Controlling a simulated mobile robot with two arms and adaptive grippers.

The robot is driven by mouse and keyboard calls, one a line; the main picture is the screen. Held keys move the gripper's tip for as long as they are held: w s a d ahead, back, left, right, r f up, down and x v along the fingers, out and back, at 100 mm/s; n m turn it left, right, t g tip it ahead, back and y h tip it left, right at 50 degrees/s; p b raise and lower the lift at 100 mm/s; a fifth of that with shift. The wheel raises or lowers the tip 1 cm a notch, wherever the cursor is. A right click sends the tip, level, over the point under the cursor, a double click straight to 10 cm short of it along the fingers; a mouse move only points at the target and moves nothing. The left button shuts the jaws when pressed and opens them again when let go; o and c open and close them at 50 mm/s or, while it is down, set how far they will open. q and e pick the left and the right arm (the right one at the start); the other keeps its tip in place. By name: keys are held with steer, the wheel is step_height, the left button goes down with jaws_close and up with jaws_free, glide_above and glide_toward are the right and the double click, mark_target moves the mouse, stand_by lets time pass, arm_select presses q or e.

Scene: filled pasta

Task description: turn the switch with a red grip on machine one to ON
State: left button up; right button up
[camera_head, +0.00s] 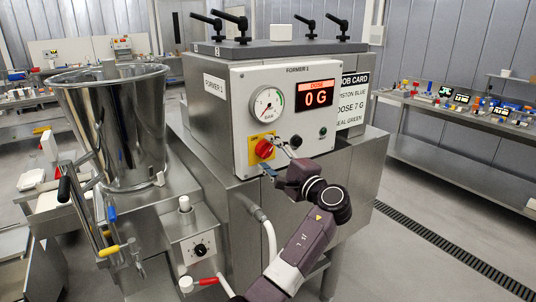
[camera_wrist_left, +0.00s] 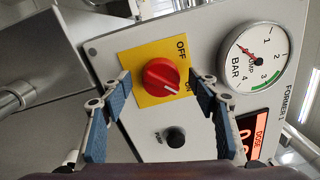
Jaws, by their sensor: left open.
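The switch with a red grip (camera_head: 264,149) sits on a yellow plate on the front panel of the machine labelled FORMER 1 (camera_head: 215,110). In the left wrist view the red grip (camera_wrist_left: 162,76) is near the middle, with OFF above it and ON at its lower right, partly covered by a finger. My right gripper is not in view.
A steel hopper (camera_head: 115,125) stands at the left. A hose (camera_head: 268,235) hangs below the panel.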

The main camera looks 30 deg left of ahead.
arm_select(q)
steer(key=v, duration=1.1)
steer(key=shift+s+d, duration=0.1)
